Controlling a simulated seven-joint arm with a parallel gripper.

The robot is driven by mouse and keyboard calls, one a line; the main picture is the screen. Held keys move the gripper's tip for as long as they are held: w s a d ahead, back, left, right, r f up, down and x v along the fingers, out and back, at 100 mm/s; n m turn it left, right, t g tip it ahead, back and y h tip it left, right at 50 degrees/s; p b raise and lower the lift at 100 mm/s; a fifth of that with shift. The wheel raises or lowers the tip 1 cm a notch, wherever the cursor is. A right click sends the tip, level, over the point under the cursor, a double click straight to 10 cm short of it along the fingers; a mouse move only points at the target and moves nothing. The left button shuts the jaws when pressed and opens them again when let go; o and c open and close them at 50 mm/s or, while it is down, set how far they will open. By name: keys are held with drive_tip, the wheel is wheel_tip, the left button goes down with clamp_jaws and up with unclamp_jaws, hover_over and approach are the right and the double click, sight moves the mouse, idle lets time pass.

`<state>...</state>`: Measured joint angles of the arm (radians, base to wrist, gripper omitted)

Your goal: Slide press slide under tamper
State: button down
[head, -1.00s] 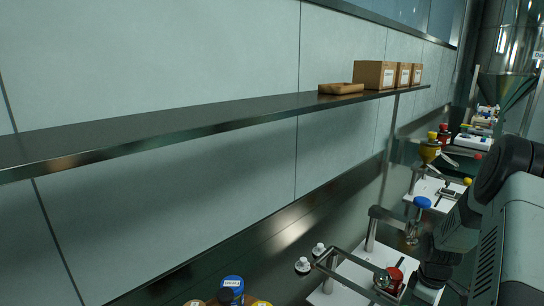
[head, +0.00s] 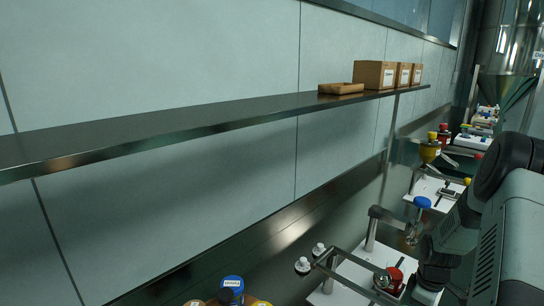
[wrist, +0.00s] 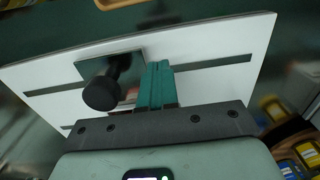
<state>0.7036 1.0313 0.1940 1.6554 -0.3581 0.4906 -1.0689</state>
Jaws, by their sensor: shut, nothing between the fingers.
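In the wrist view, a white board (wrist: 215,44) with dark slots fills the upper part. On it lies a square metal plate (wrist: 92,66) with a black round knob (wrist: 103,93), which looks like the press slide. My gripper (wrist: 158,72) has its green fingers together and empty, just right of the knob; I cannot tell whether they touch it. In the head view, a post with a blue-topped part (head: 422,202) stands over the benches and may be the tamper, but I cannot be sure. My gripper cannot be made out in the head view, where my arm covers the lower right.
A metal frame on a white base (head: 346,272) with a red part (head: 396,278) stands close to my arm. Jars with blue and yellow lids (head: 232,283) stand at the bottom. A long shelf (head: 200,122) carries cardboard boxes (head: 375,75). A wooden tray (wrist: 122,3) shows in the wrist view.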

wheel_tip(320, 180, up, 9)
idle(0.8)
drive_tip(key=s+a+r+m+t+h, duration=0.1)
drive_tip(key=s+a+r+m, duration=0.1)
drive_tip(key=a+r, duration=0.85)
drive_tip(key=s+a+r+m+t+h, duration=0.1)
drive_tip(key=s+a+r+m+t, duration=0.15)
drive_tip(key=a+r, duration=0.75)
drive_tip(key=s+a+r+m+t+y, duration=0.1)
drive_tip(key=s+a+r+m, duration=0.1)
drive_tip(key=s+r, duration=0.3)
drive_tip(key=s+a+r+m+t+y, duration=0.1)
drive_tip(key=s+a+r, duration=0.4)
drive_tip(key=s, duration=0.8)
drive_tip(key=shift+s+a+r+m, duration=0.15)
drive_tip(key=shift+s+r+m, duration=0.1)
drive_tip(key=shift+r+m, duration=0.4)
drive_tip(key=c, duration=1.8)
unclamp_jaws()
drive_tip(key=shift+r, duration=0.15)
